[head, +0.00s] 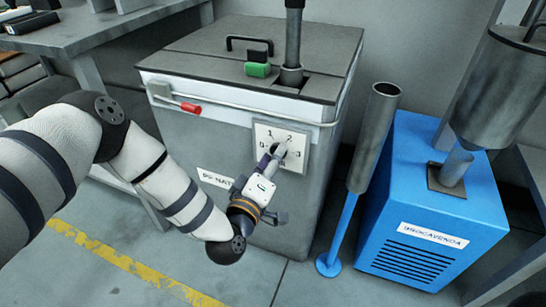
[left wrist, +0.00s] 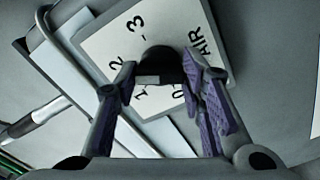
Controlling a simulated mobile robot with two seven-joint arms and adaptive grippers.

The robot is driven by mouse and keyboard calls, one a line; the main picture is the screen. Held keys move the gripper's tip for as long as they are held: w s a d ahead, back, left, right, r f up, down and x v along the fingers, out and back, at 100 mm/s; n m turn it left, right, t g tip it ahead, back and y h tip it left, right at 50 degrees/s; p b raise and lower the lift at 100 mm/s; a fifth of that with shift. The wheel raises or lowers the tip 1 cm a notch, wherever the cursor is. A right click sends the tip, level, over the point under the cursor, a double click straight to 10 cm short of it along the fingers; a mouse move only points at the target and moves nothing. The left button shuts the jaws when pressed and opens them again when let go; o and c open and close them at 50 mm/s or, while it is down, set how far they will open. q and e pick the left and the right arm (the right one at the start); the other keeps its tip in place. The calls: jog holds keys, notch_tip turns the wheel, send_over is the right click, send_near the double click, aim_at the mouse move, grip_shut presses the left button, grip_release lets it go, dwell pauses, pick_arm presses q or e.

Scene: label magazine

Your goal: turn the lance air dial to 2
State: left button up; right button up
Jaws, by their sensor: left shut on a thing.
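The lance air dial's white plate (head: 297,136) is on the front of the grey cabinet, with the numbers 0 to 3 and, in the left wrist view, the word AIR on the plate (left wrist: 105,45). The dark dial knob (left wrist: 160,62) stands out from the plate's middle. My left gripper (head: 278,153) is at the knob. In the left wrist view its purple-padded fingers (left wrist: 160,80) are on either side of the knob and shut on it. A pale patch on the knob faces the 1, but I cannot tell the setting surely. My right gripper is out of view.
The cabinet (head: 225,125) has a red-tipped lever (head: 188,107), a rail and a black lid handle (head: 250,40). A blue box (head: 430,200) and a grey tube on a blue stand (head: 372,140) are at the right. A yellow line (head: 130,262) crosses the floor.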

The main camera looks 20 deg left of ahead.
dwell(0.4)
pick_arm(q)
jog(key=o, duration=1.1)
jog(key=shift+o, duration=0.2)
jog(key=s, duration=1.2)
jog(key=shift+a, duration=0.2)
